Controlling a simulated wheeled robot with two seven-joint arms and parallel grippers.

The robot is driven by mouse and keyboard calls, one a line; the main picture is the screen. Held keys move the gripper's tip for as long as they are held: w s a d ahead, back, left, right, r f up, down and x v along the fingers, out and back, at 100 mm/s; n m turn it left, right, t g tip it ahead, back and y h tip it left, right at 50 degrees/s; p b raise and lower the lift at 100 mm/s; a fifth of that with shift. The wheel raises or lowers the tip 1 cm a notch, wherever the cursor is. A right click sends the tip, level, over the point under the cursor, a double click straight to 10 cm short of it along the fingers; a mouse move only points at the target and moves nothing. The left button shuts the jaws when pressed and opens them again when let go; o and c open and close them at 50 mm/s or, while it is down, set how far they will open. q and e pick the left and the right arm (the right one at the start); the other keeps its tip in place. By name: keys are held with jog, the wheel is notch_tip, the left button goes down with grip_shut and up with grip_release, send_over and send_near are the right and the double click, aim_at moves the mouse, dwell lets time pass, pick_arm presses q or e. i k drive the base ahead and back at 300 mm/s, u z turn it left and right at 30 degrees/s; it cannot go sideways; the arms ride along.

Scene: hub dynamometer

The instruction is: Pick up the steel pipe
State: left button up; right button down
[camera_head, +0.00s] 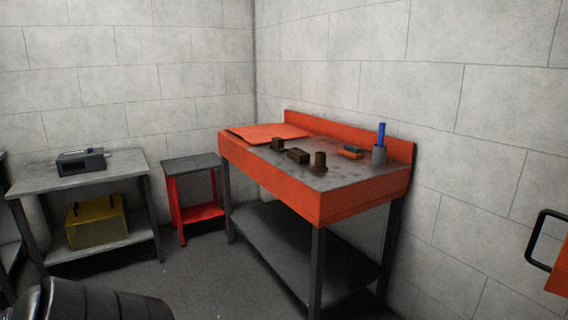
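I cannot pick out a steel pipe with certainty. A short grey cylinder (379,156) stands upright at the right back of the orange workbench (345,205), with a blue upright object (381,133) rising from it. Several small rusty brown parts, one of them a short upright cylinder (319,161), stand near the middle of the bench top. On the grey table at the left lies a dark device (81,163) with a thin light bar along its back. Neither of my grippers is in view.
The grey table (40,178) has a yellow box (96,222) on its lower shelf. A small red-legged stand (190,163) is between it and the workbench. A dark ribbed object (85,302) fills the lower left. An orange part with a black handle (537,240) is at far right.

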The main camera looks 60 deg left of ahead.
aim_at(320, 166)
jog(key=u, duration=1.55)
jog(key=k, duration=0.15)
jog(key=u, duration=0.9)
jog(key=i, duration=1.7)
jog(key=z, duration=0.55)
